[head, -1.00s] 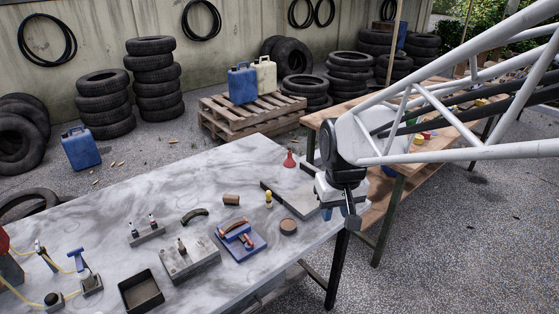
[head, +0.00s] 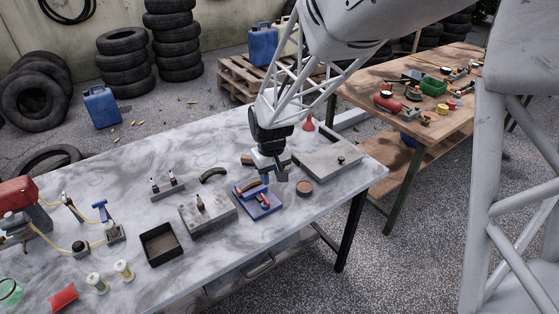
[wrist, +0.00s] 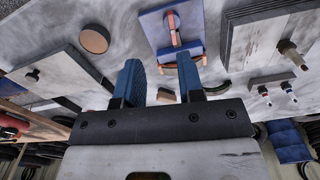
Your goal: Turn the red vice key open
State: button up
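The vice sits on a blue base plate (head: 266,210) on the marble-topped table; the plate also shows at the top of the wrist view (wrist: 152,32). A red-orange key (wrist: 174,27) with a bar stands out over the plate in the wrist view; in the head view my gripper partly hides this area. My gripper (head: 268,181) is above the vice. Its two blue fingers (wrist: 159,64) are apart with nothing between them. The key lies beyond the fingertips, nearer the right finger, and no contact shows. Which way the key is turned is hard to tell.
A round brown disc (head: 304,188) lies right of the vice. A black open box (head: 160,244) is farther left. The table front is mostly clear.

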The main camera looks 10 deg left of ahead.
aim_at(265, 198)
jog(key=shift+w+a+f, duration=0.25)
jog(key=shift+a+f, duration=0.7)
jog(key=shift+a, duration=0.3)
jog(key=shift+f, duration=3.9)
grip_shut()
